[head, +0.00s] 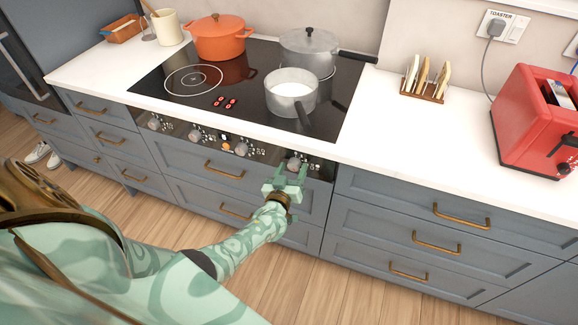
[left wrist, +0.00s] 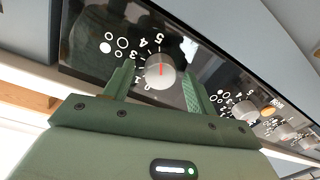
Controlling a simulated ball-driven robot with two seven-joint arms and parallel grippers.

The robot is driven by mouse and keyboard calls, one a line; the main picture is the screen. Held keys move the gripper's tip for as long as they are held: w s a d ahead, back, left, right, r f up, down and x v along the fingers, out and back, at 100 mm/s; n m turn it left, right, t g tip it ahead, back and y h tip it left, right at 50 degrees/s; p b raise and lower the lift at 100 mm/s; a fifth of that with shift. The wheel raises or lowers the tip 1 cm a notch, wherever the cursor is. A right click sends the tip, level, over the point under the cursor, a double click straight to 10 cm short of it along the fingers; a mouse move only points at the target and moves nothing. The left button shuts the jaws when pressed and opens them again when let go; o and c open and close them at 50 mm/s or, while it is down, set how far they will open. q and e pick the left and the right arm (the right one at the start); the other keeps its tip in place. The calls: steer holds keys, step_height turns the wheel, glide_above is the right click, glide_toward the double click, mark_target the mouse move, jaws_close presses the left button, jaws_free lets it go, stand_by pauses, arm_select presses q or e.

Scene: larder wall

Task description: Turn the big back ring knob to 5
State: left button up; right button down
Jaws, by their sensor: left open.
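A row of grey knobs runs along the black panel under the hob. My left gripper (head: 284,182) is open in front of the rightmost knob (head: 293,164). In the left wrist view that round grey knob (left wrist: 160,71) sits between the open fingers of my left gripper (left wrist: 156,73), with a gap on both sides. It has a red mark on its face. White numbers, 5 and 4 among them, and ring symbols are printed around it. I cannot tell which number the mark points to, or which ring the symbols show. My right gripper is out of view.
On the hob (head: 190,100) stand an orange pot (head: 218,42), a lidded grey pot (head: 307,48) and a saucepan (head: 291,100) whose handle reaches the front. Other knobs (head: 241,148) line the panel leftward. Drawer handles (head: 225,170) stick out below. A red toaster (head: 530,115) stands right.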

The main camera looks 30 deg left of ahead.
arm_select(q)
steer(key=shift+s+d, duration=0.15)
steer(key=shift+s, duration=0.25)
steer(key=p+v, duration=0.4)
steer(key=v, duration=1.1)
steer(key=shift+s, duration=0.2)
steer(key=shift+d, duration=0.1)
steer(key=s+d+f+m+g+h, duration=0.35)
steer(key=s+f, duration=0.25)
steer(key=f, duration=0.3)
steer(key=s+d+f+m+g+h, duration=0.25)
steer(key=s+f+g, duration=0.3)
steer(key=f, duration=0.35)
steer(key=s+a+f+m+g, duration=0.1)
steer(key=s+f+g, duration=0.1)
steer(key=s, duration=0.6)
steer(key=s+f+m+g, duration=0.1)
steer(key=s+f+g, duration=0.1)
steer(key=s, duration=0.7)
steer(key=s+a+f+m+g+y, duration=0.1)
steer(key=s+f+m+g, duration=0.1)
steer(key=s, duration=0.6)
steer(key=shift+s+a+f+g, duration=0.35)
steer(key=shift+f+g, duration=0.25)
steer(key=shift+f, duration=0.25)
